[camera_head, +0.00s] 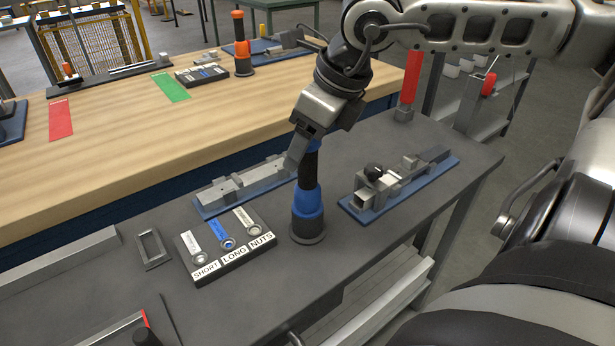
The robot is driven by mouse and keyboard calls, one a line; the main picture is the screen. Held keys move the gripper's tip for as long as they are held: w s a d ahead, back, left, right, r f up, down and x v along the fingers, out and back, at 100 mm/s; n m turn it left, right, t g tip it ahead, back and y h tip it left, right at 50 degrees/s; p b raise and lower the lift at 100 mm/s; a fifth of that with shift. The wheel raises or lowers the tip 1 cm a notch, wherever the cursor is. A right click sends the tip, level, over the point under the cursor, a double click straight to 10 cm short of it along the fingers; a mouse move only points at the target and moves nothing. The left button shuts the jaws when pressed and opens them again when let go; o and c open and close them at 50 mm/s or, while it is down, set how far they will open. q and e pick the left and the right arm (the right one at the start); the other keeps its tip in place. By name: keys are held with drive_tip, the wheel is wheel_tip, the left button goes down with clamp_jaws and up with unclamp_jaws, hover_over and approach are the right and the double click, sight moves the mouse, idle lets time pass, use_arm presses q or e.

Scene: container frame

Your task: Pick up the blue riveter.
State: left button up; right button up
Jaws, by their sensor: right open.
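The blue riveter (308,205) stands upright on the dark grey table (340,262), with a blue lower body, a black upper part and a dark round base. My right gripper (300,150) is at the top of the riveter, angled down, with its fingers beside the black upper part. The gripper is open. Part of the riveter's top is hidden by the gripper, and I cannot tell whether the fingers touch it. My left gripper is not in view.
A black box marked SHORT, LONG, NUTS (236,262) stands left of the riveter. A blue-based fixture (398,186) is to its right, another (243,186) behind left. A wooden table (130,140) with an orange riveter (241,50) lies beyond.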

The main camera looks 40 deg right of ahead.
drive_tip(key=shift+x, duration=1.1)
drive_tip(key=c, duration=1.1)
drive_tip(key=shift+o, duration=0.2)
drive_tip(key=shift+r, duration=0.15)
wheel_tip(320, 180, up, 18)
drive_tip(key=shift+p, duration=0.35)
